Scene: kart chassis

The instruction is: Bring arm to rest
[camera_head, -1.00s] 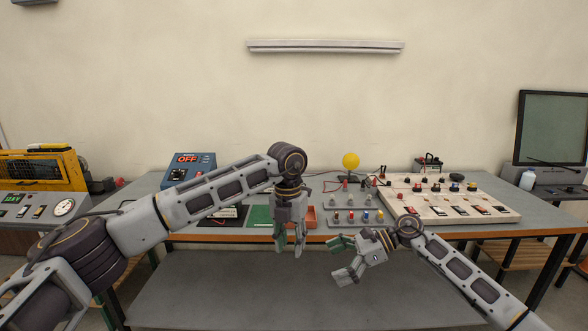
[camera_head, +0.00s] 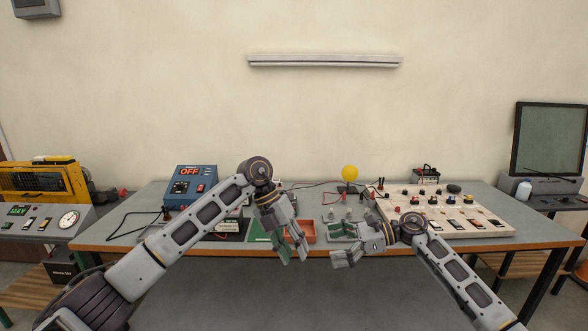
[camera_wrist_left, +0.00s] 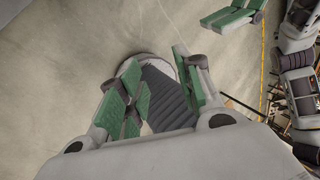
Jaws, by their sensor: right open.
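My left arm comes in from the left in the head view, its wrist bent down. My left gripper (camera_head: 294,252) hangs in front of the table's front edge, fingers pointing down and slightly right. In the left wrist view its green-padded fingers (camera_wrist_left: 158,85) are apart with nothing between them. My right gripper (camera_head: 342,243) is open and empty, its fingers pointing left near the table's front edge. Part of the right gripper also shows at the top of the left wrist view (camera_wrist_left: 232,14). The two grippers are close together but apart.
The grey table (camera_head: 133,229) holds a blue box reading OFF (camera_head: 190,184), an orange tray (camera_head: 303,233), a yellow ball on a stand (camera_head: 350,174) and a pale board with switches (camera_head: 470,225). Open floor (camera_wrist_left: 50,60) lies below the left gripper.

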